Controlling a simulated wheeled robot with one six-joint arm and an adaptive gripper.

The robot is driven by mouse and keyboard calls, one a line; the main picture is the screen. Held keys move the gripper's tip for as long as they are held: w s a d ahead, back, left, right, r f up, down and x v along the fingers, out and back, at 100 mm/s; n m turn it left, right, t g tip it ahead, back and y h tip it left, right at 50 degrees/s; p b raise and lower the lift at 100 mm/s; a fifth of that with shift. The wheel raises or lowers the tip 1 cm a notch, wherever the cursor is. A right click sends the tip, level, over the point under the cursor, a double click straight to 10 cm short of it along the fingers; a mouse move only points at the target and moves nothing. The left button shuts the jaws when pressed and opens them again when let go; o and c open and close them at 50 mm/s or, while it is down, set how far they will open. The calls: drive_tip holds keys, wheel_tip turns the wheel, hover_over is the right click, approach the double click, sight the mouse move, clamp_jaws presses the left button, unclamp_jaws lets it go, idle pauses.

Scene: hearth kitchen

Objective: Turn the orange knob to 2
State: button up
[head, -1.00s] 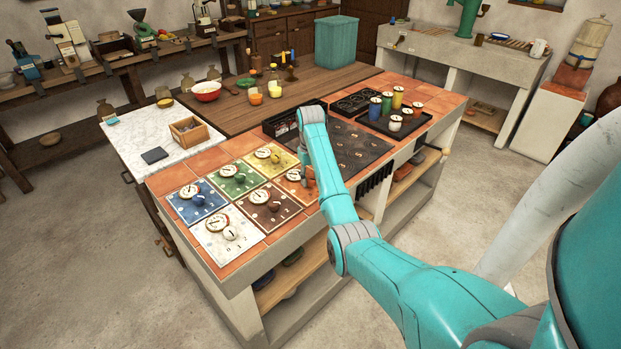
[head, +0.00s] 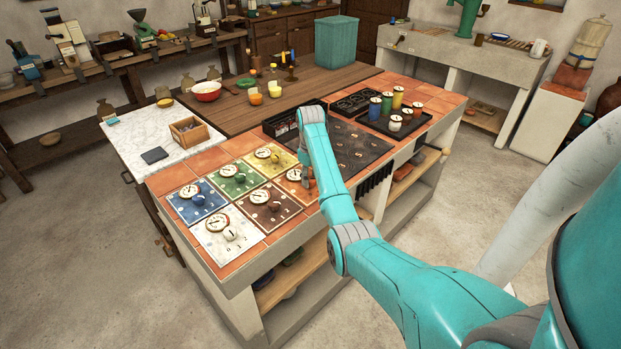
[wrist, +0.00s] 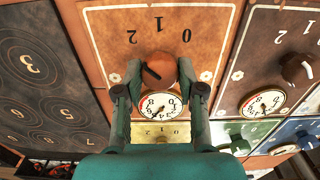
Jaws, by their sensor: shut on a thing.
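The orange knob (wrist: 161,70) stands on an orange-brown panel (wrist: 210,20), seen upside down in the wrist view, with the marks 2, 1 and 0 in an arc around it. A dark line on the knob points to the upper left of that view, roughly toward the 2 side; I cannot tell whether it lines up exactly. A round white dial (wrist: 160,105) sits below the knob there. My gripper (wrist: 161,82) is shut on the knob, one finger on each side. In the head view the knob is largely hidden by my gripper (head: 306,183).
Other knob panels stand close by: yellow (head: 271,158), green (head: 236,178), blue (head: 197,201), brown (head: 269,206) and white (head: 228,236). The black numbered plate (head: 355,150) lies to the right, with a tray of jars (head: 394,125) beyond it.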

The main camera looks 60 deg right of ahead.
drive_tip(key=o, duration=1.1)
drive_tip(key=shift+o, duration=0.2)
